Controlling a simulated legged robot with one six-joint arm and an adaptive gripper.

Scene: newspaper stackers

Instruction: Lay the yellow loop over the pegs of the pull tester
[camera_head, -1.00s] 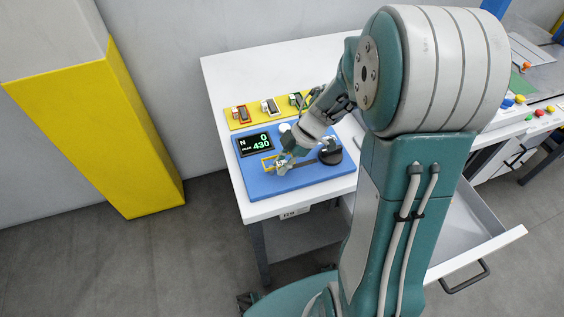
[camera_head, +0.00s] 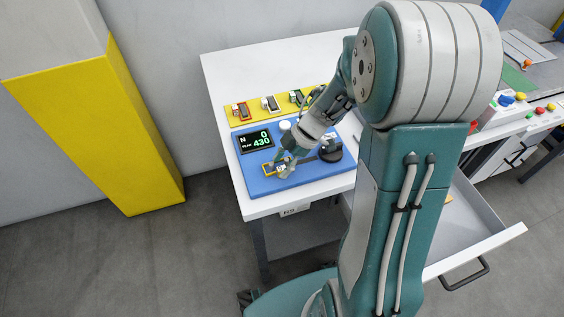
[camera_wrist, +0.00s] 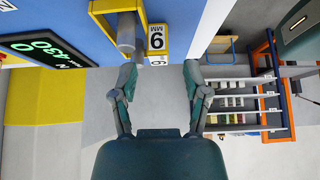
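The blue pull tester (camera_head: 310,180) lies on the white table, with a display reading 0 and 430. The yellow loop (camera_head: 268,169) is at its front left, beside my gripper (camera_head: 287,168). A black round part (camera_head: 330,154) sits at the tester's right. My gripper partly hides the loop, and other pegs cannot be made out.
A yellow rack (camera_head: 257,115) with several small items stands behind the tester on the white table (camera_head: 230,75). A yellow-and-white pillar (camera_head: 110,130) is at the left. An open drawer (camera_head: 480,240) juts out at the right. The table's back left is clear.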

